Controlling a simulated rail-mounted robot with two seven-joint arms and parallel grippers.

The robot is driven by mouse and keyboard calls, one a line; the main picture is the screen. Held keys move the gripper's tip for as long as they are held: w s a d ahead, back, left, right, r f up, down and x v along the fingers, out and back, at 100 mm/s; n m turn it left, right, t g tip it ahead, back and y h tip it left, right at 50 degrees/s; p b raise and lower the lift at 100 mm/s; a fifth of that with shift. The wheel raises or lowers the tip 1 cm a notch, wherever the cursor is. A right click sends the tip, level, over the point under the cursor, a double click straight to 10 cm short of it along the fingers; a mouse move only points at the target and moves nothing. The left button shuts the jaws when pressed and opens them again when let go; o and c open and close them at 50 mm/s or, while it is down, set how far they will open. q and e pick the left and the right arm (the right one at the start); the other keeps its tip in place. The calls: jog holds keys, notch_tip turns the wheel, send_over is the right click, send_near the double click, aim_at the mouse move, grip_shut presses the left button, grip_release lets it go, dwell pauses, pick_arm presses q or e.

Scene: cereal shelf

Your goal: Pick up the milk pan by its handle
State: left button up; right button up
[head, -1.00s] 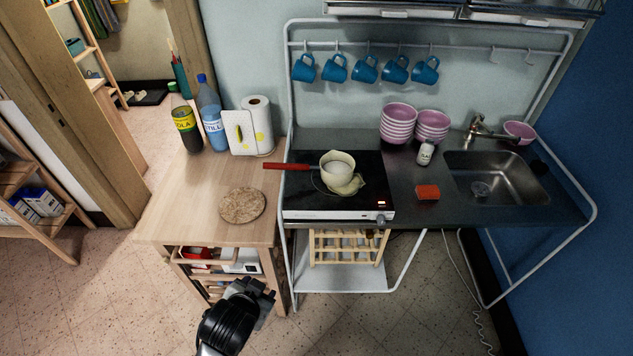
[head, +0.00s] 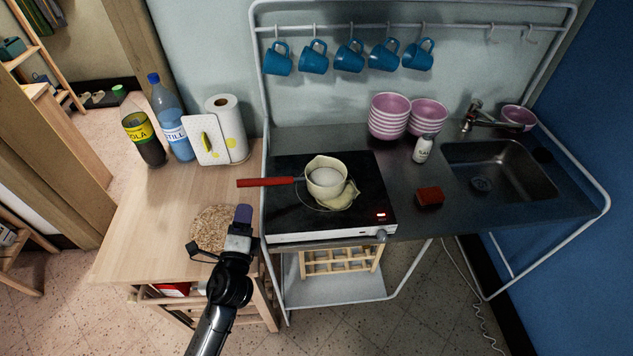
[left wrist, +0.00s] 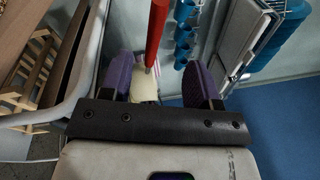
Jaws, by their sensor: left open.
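The milk pan (head: 325,176) is cream-coloured with a pale content and sits on the black hob (head: 290,218). Its red handle (head: 266,182) points left, over the hob's left edge. My left gripper (head: 243,213) is in front of and below the handle in the head view, near the cork mat. In the left wrist view the two purple fingers of my left gripper (left wrist: 160,82) are spread apart. The red handle (left wrist: 155,32) shows beyond and between them, with part of the cream pan (left wrist: 144,84) below it. Nothing is held. My right gripper is not in view.
A round cork mat (head: 212,228) lies on the wooden counter (head: 150,225). A cola bottle (head: 143,140), a water bottle (head: 172,120) and a paper roll (head: 229,130) stand behind it. A salt shaker (head: 423,149), a red sponge (head: 430,197) and pink bowls (head: 389,118) are right of the hob.

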aim_at(250, 186)
pick_arm(q)
jog(key=shift+w+a+r+b, duration=0.1)
jog(key=shift+w+b, duration=0.1)
jog(key=shift+w, duration=1.65)
jog(key=shift+w+d+r+b, duration=0.1)
jog(key=shift+w+r+b, duration=0.05)
jog(key=shift+w, duration=1.65)
jog(key=shift+w+a+r+b, duration=0.1)
jog(key=shift+w+b, duration=0.1)
jog(key=shift+w, duration=1.65)
jog(key=shift+c, duration=0.4)
grip_shut()
jog(key=shift+r, duration=0.1)
